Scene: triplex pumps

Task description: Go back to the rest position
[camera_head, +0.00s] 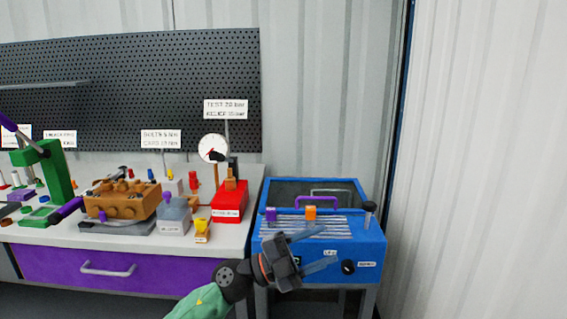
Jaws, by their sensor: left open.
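My left gripper (312,250) is in front of the blue washer-like cabinet (330,248) at the lower middle of the head view. Its arm comes in from the bottom left. The two fingers are apart, pointing right, and nothing shows between them. It covers part of the cabinet's front and its slatted top; whether it touches the cabinet I cannot tell. My right gripper does not show.
A white-topped bench (237,240) with a purple drawer (60,264) stands left, holding a brown pump block (122,199), a red box (229,203), a gauge (213,148) and a green press (57,170). Purple (271,214) and orange (311,213) pieces sit on the cabinet.

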